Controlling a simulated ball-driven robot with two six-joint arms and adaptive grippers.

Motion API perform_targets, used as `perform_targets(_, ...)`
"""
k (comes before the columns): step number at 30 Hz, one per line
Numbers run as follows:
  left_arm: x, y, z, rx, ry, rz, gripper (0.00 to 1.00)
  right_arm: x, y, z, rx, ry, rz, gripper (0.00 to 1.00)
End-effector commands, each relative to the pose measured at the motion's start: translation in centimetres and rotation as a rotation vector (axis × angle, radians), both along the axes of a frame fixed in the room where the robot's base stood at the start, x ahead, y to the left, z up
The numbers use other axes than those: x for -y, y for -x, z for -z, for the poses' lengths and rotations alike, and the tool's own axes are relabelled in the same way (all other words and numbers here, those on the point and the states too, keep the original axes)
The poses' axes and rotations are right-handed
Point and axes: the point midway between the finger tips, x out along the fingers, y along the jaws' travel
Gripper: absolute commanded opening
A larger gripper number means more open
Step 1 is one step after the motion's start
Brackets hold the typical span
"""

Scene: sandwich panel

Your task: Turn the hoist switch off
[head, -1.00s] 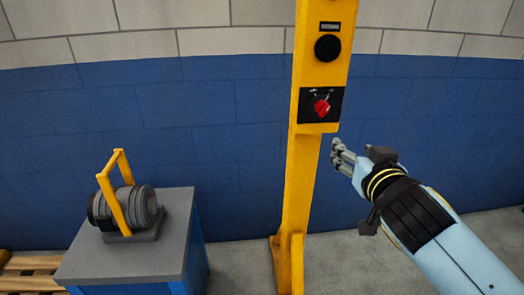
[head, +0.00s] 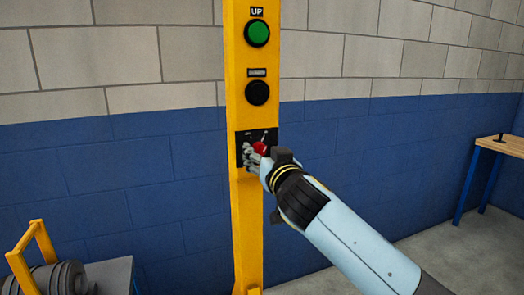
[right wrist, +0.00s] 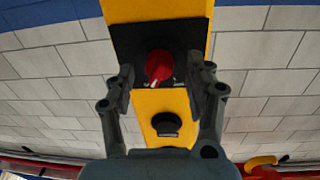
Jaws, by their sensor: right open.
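The hoist switch is a red rotary knob (head: 261,148) on a black plate (head: 241,138) low on the yellow post (head: 240,200). In the right wrist view the red knob (right wrist: 159,66) lies between the two fingers, with a pale pointer mark at its lower left edge. My right gripper (head: 252,156) is at the plate and partly covers it. In the right wrist view the right gripper (right wrist: 161,82) is open, one finger on each side of the knob, with gaps visible. Whether a fingertip touches the plate is unclear. My left gripper is not in view.
Above the switch on the post are a black button (head: 257,92) and a green button (head: 257,33) labelled UP. A grey-topped stand (head: 118,272) with a winch (head: 62,278) is at lower left. A wooden-topped table (head: 507,145) stands at far right.

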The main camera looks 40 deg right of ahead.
Motion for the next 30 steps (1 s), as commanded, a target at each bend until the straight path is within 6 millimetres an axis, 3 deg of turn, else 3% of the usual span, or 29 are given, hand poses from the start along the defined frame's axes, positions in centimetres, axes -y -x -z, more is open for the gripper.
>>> perform_targets(12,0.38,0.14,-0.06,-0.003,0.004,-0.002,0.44,0.29,-0.93,0.04,0.0,-0.001,-0.001,0.53)
perform_targets(24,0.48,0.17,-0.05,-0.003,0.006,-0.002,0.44,0.29,-0.92,0.04,0.0,-0.001,-0.001,0.0)
perform_targets(30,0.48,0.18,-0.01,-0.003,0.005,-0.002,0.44,0.28,-0.92,0.05,-0.002,0.009,-0.001,0.0)
